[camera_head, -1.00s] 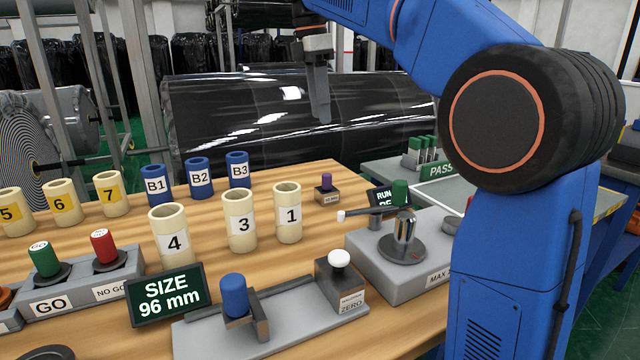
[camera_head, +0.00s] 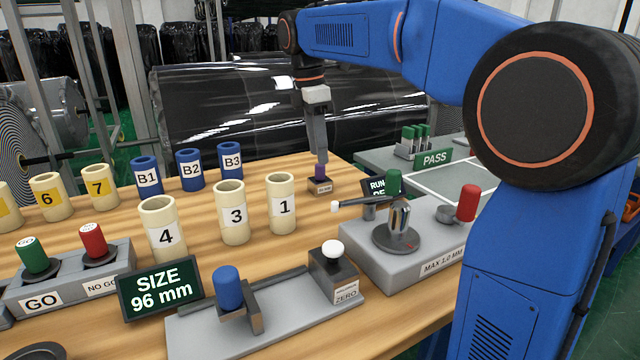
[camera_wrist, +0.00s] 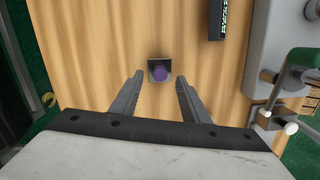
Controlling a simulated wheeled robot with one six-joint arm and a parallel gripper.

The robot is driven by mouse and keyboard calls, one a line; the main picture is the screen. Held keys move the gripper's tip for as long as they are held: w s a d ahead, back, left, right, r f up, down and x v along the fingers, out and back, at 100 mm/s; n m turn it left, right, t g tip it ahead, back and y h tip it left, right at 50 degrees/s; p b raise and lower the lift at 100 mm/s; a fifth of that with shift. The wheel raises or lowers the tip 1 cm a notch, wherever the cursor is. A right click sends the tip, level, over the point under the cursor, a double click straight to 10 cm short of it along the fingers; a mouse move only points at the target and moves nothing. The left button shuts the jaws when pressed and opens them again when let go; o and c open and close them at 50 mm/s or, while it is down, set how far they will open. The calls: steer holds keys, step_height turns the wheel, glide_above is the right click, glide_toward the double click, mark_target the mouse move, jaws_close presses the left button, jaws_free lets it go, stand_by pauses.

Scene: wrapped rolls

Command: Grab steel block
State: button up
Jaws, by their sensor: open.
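Cream tubes 4 (camera_head: 162,232), 3 (camera_head: 233,212) and 1 (camera_head: 281,204) stand nearer. Blue tubes, including B3 (camera_head: 231,161), stand to the left. A grey fixture (camera_head: 425,262) and the RUN display (camera_head: 378,189) are at the right. Bare wood surrounds the block.

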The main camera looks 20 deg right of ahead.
mark_target(320, 178)
steer(key=shift+d+f, duration=0.15)
steer(key=shift+f, duration=1.15)
steer(key=shift+d+f, duration=0.1)
steer(key=shift+f, duration=1.2)
jaws_close()
